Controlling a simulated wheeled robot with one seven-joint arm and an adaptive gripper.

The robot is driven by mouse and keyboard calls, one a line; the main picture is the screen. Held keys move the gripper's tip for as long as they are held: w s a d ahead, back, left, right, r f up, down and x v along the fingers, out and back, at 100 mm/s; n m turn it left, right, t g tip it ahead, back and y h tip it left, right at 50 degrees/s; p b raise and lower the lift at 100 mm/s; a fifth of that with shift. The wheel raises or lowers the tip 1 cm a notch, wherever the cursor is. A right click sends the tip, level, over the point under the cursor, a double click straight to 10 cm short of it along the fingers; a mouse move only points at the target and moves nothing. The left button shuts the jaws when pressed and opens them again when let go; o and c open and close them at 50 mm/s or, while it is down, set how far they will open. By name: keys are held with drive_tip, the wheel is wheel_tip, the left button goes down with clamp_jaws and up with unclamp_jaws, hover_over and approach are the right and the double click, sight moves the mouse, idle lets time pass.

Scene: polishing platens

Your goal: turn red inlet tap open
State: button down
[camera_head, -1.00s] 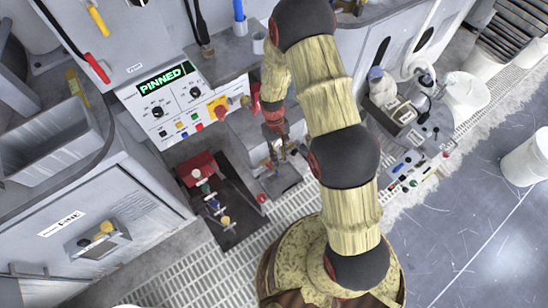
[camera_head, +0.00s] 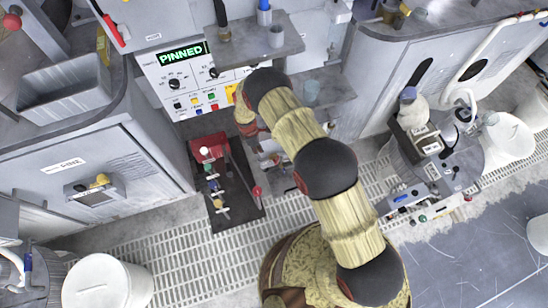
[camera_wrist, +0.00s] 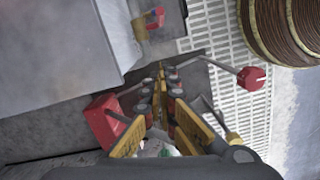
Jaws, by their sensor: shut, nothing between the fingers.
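Two red parts could be the tap, and I cannot tell which. One is a red handle on a yellowish fitting beside a grey box, at the top of the wrist view (camera_wrist: 153,19). The other is a red knob (camera_wrist: 250,78) on a thin rod, right of my gripper; it appears to be the red ball in the head view (camera_head: 257,191). My gripper (camera_wrist: 162,80) points down between the red block (camera_wrist: 105,119) and this knob, its fingers together and empty. It seems apart from both red parts. In the head view my arm mostly hides the gripper.
A dark plate (camera_head: 236,218) carries the red block and several small coloured valves. A control panel reading PINNED (camera_head: 181,54) stands behind it. A grey ledge (camera_head: 325,92) overhangs nearby. Floor grating (camera_head: 190,262) lies in front. A white bucket (camera_head: 107,282) stands lower left.

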drive_tip(key=d+f+b, duration=0.4)
drive_tip(key=d+f, duration=0.1)
drive_tip(key=f, duration=0.5)
drive_tip(key=shift+d+f, duration=0.15)
drive_tip(key=shift+d, duration=0.05)
